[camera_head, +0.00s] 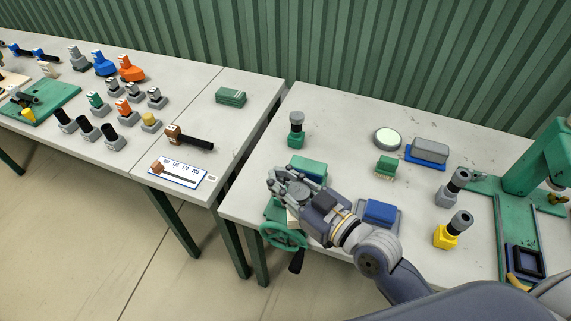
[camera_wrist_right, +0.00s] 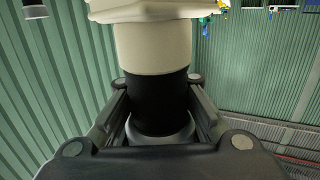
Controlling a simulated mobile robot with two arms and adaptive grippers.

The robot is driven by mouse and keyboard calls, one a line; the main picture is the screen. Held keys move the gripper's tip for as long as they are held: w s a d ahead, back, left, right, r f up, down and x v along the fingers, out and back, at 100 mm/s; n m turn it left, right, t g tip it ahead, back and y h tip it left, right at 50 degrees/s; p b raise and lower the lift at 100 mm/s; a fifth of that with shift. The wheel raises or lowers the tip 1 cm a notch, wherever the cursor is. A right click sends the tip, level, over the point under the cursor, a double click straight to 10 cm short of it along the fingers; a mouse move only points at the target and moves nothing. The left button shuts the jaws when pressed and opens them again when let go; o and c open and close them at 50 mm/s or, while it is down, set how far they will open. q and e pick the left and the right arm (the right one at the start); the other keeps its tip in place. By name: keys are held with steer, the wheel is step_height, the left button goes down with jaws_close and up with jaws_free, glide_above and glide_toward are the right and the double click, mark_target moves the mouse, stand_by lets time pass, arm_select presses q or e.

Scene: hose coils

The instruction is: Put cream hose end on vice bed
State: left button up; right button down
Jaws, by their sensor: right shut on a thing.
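My right gripper (camera_head: 286,186) is over the green vice at the front left corner of the right table. In the right wrist view it is shut around the black sleeve of the cream hose end (camera_wrist_right: 155,48); the cream body extends beyond the fingers. In the head view a small cream patch shows below the fingers, at the vice. The vice's green handwheel (camera_head: 283,238) hangs at the table's front edge. The gripper hides most of the vice bed, so I cannot tell whether the hose end touches it. My left gripper is out of view.
A green block (camera_head: 309,167) lies just behind the gripper, and a blue block in a tray (camera_head: 380,211) is right of my wrist. A green-based fitting (camera_head: 296,131) stands farther back. Grey and yellow (camera_head: 446,236) fittings stand right, near a green press (camera_head: 535,165). The left table holds several fittings.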

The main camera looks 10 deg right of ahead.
steer(key=w+d+f, duration=0.2)
steer(key=w, duration=0.3)
steer(key=w+d+f, duration=0.1)
steer(key=w+f, duration=0.2)
steer(key=w, duration=0.3)
steer(key=shift+d, duration=0.4)
steer(key=c, duration=1.7)
jaws_free()
steer(key=o, duration=0.3)
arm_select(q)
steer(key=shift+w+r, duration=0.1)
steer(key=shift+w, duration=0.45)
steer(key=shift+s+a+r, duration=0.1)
arm_select(e)
steer(key=shift+r, duration=0.15)
